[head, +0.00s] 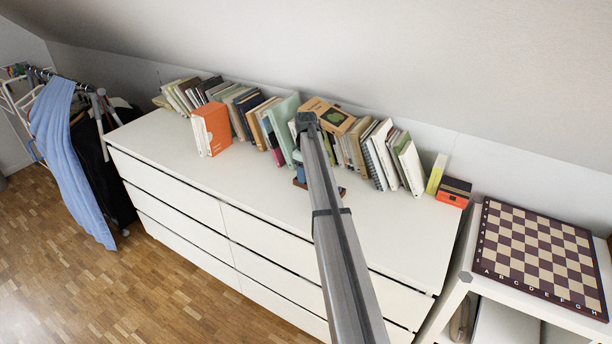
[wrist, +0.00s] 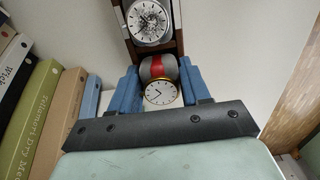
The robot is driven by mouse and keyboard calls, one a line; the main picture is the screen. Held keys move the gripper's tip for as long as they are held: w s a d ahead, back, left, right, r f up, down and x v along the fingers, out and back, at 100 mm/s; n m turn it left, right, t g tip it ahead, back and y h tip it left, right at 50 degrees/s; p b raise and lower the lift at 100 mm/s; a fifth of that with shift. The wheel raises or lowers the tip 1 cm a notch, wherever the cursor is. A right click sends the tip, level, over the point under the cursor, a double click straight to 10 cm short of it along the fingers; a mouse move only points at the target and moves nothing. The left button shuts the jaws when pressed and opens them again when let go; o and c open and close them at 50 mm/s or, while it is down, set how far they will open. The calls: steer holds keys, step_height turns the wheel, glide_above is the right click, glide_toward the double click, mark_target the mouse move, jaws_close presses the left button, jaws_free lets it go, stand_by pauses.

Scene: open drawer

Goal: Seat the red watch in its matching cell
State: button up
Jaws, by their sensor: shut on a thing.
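The red watch (wrist: 160,92), a white dial with a gold rim and a red band around a grey cushion, is between the blue fingers of my gripper (wrist: 158,72) in the wrist view. The gripper is shut on it. Just beyond it is a dark brown watch case (wrist: 178,42), holding another watch (wrist: 148,22) with a silver-grey dial. The held watch overlaps the near end of the case in this view; I cannot tell whether they touch. The matching cell cannot be made out. In the head view my arm hides most of the case and the held watch.
The case stands on a white dresser (head: 262,190). A row of books (head: 375,155) lines its back, with an orange book (head: 212,130) at left and a small dark and orange box (head: 453,192) at right. A chessboard (head: 540,255) lies right of the dresser. The dresser's front strip is clear.

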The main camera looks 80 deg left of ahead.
steer(key=shift+d+f, duration=0.25)
steer(key=shift+f, duration=1)
steer(key=o, duration=1.1)
steer(key=shift+s, duration=0.1)
steer(key=r, duration=1.3)
steer(key=shift+a+r, duration=0.1)
steer(key=shift+a, duration=0.15)
